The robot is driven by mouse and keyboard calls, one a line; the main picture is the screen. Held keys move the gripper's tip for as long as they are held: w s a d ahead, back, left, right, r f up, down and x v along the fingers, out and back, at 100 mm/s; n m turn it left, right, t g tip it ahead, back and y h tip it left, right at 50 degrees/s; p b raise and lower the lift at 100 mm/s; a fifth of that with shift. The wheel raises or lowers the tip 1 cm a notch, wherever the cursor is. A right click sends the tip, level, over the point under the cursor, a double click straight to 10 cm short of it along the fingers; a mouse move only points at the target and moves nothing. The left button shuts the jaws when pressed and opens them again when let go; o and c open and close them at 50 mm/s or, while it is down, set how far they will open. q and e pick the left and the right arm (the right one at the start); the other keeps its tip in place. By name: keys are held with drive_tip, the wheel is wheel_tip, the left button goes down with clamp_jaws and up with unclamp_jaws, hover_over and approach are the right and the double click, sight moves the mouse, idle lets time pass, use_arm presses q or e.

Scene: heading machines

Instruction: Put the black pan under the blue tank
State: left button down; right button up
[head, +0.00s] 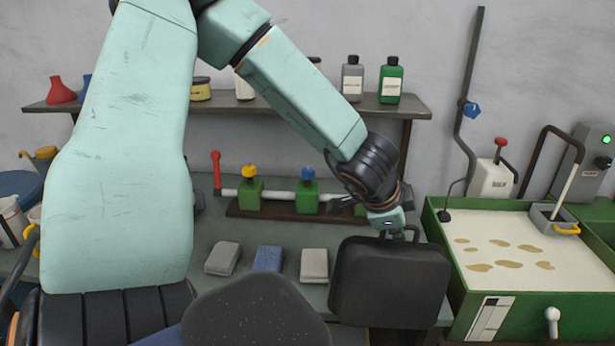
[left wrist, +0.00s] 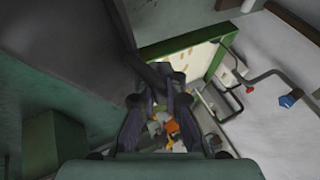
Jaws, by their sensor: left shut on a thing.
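The black pan (head: 390,282) hangs upright below my left gripper (head: 396,228), its broad flat side toward the head camera. My left gripper is shut on the handle at the pan's top edge. In the left wrist view, the pan appears as a large dark shape (left wrist: 75,50) at the upper left, beside the fingers of my left gripper (left wrist: 160,105). A blue rounded tank-like thing (head: 18,183) shows at the far left edge, partly cut off and partly behind other items. The space under it is mostly hidden. My right gripper is not in view.
A green-walled tray (head: 435,232) with pale contents stands right of the pan. Grey and blue blocks (head: 267,258) lie on the bench to its left. Behind are green valve blocks (head: 251,196) and a shelf (head: 290,107) with bottles. Containers (head: 12,222) crowd the far left.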

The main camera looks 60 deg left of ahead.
use_arm(q)
drive_tip(key=w+a+r+n+g+y, duration=0.1)
drive_tip(key=w+a+r+n+y, duration=0.1)
drive_tip(key=a+n+y, duration=0.7)
drive_tip(key=s+a+r+n+g+b, duration=0.1)
drive_tip(key=s+a+r+n+g, duration=0.4)
drive_tip(key=a+n+g, duration=0.15)
wheel_tip(320, 180, down, 10)
drive_tip(key=b, duration=0.1)
drive_tip(key=shift+d+y+b, duration=0.15)
drive_tip(key=shift+y+b, duration=0.15)
drive_tip(key=shift+b, duration=0.05)
drive_tip(key=shift+t, duration=0.25)
drive_tip(key=c, duration=1.9)
unclamp_jaws()
drive_tip(key=o, duration=0.5)
drive_tip(key=shift+c, duration=0.2)
